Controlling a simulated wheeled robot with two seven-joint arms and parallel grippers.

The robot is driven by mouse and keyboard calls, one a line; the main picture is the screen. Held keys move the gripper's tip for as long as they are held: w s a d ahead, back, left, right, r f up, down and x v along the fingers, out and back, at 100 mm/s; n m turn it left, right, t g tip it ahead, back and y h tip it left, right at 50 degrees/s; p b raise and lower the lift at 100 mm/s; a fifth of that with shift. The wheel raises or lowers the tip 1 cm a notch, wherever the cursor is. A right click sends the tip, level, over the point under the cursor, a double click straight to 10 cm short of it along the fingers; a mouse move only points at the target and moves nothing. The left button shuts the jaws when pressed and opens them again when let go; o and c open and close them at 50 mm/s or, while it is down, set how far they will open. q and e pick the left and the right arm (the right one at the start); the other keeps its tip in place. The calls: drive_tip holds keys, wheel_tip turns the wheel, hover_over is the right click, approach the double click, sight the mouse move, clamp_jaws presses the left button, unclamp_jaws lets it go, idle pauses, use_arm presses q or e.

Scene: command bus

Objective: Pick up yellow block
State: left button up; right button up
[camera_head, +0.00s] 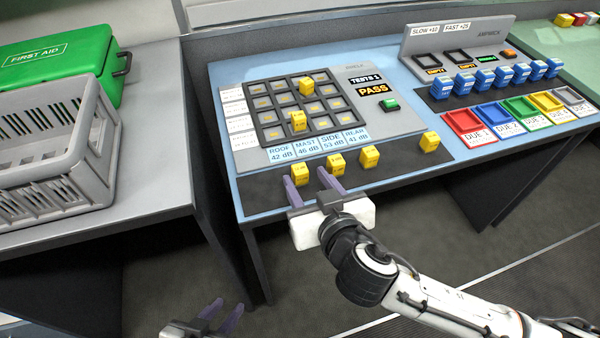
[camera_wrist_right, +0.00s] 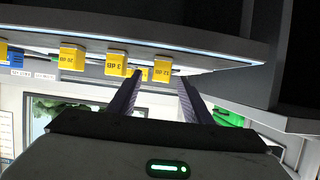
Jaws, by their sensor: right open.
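Several yellow blocks stand in a row on the dark front strip of the blue console. The leftmost yellow block (camera_head: 299,172) is just beyond my right gripper (camera_head: 306,178), which is open and empty. In the right wrist view that block (camera_wrist_right: 162,69) shows beyond and between the parted fingertips (camera_wrist_right: 159,76). The second block (camera_head: 336,163) stands close by the right finger, and a third (camera_head: 368,156) and a fourth (camera_head: 430,141) stand further right. Two more yellow blocks (camera_head: 306,85) (camera_head: 297,120) sit in the slotted grid. My left gripper (camera_head: 224,311) is low at the bottom edge, fingers parted.
The grid panel (camera_head: 250,103) has a green button (camera_head: 391,104) and a PASS display (camera_head: 372,90). Blue blocks (camera_head: 506,76) and coloured trays (camera_head: 468,122) are at the right. A grey crate (camera_head: 50,150) and green first aid box (camera_head: 60,62) are on the left table.

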sight(302, 175)
drive_tip(key=x, duration=0.4)
drive_tip(key=shift+w+a+f, duration=0.1)
drive_tip(key=shift+w+a, duration=0.15)
drive_tip(key=shift+w, duration=0.05)
drive_tip(key=c, duration=1.1)
drive_tip(key=shift+c, duration=0.2)
